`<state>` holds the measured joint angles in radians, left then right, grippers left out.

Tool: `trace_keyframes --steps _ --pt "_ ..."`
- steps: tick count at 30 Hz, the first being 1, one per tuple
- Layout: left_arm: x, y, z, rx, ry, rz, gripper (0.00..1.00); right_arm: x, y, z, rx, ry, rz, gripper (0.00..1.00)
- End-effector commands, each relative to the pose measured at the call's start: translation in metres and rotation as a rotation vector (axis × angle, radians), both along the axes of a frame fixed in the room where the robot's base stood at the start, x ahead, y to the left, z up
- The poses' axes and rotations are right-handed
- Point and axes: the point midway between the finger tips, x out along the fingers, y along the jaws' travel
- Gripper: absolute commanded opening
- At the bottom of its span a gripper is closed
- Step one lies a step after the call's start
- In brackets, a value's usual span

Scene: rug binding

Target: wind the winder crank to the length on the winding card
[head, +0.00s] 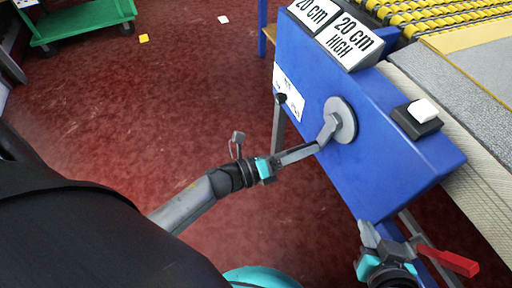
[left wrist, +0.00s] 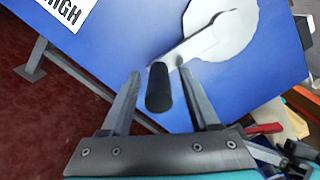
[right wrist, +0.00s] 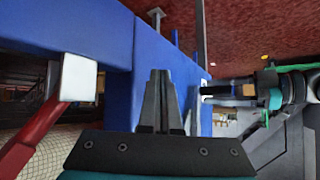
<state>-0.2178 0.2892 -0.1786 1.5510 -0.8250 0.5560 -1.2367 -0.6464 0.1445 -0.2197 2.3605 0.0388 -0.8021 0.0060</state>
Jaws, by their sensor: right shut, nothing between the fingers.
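The winder is a blue box (head: 375,165) with a round grey disc (head: 345,118) on its face. A grey crank arm (head: 328,130) runs from the disc toward my left gripper (head: 308,151). In the left wrist view the crank's black handle (left wrist: 158,88) stands between my left fingers, which are apart with gaps on both sides. Cards on the box's top edge read "20 cm" (head: 313,12) and "20 cm HIGH" (head: 348,42). My right gripper (head: 367,231) is shut and empty near the box's lower corner; its fingers are together in the right wrist view (right wrist: 158,100).
A red lever (head: 450,262) is beside my right gripper. A black block with a white button (head: 423,110) sits on the box. Yellow rollers (head: 440,15) and grey rug (head: 465,75) lie at the right. A green trolley (head: 85,20) stands far left. Red floor between is mostly clear.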

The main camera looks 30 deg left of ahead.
Motion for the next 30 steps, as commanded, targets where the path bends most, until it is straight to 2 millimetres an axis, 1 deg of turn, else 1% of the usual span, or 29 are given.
trace_keyframes --steps 1,8,18,24,30 --pt "-0.008 0.004 0.000 0.000 0.005 -0.002 0.62 -0.001 -0.003 0.002 -0.012 0.024 -0.004 0.00" --pt "-0.037 0.024 -0.001 0.001 0.005 -0.006 0.62 -0.013 -0.021 0.001 -0.075 0.152 -0.023 0.00" --pt "-0.080 0.057 -0.001 0.002 0.005 -0.008 0.62 -0.036 -0.047 0.006 -0.155 0.340 -0.060 0.00" --pt "-0.099 0.071 -0.001 0.001 0.004 -0.008 0.62 -0.048 -0.057 0.008 -0.182 0.417 -0.077 0.00" --pt "-0.106 0.076 -0.001 0.002 0.001 -0.010 0.62 -0.051 -0.060 0.008 -0.191 0.443 -0.082 0.00"
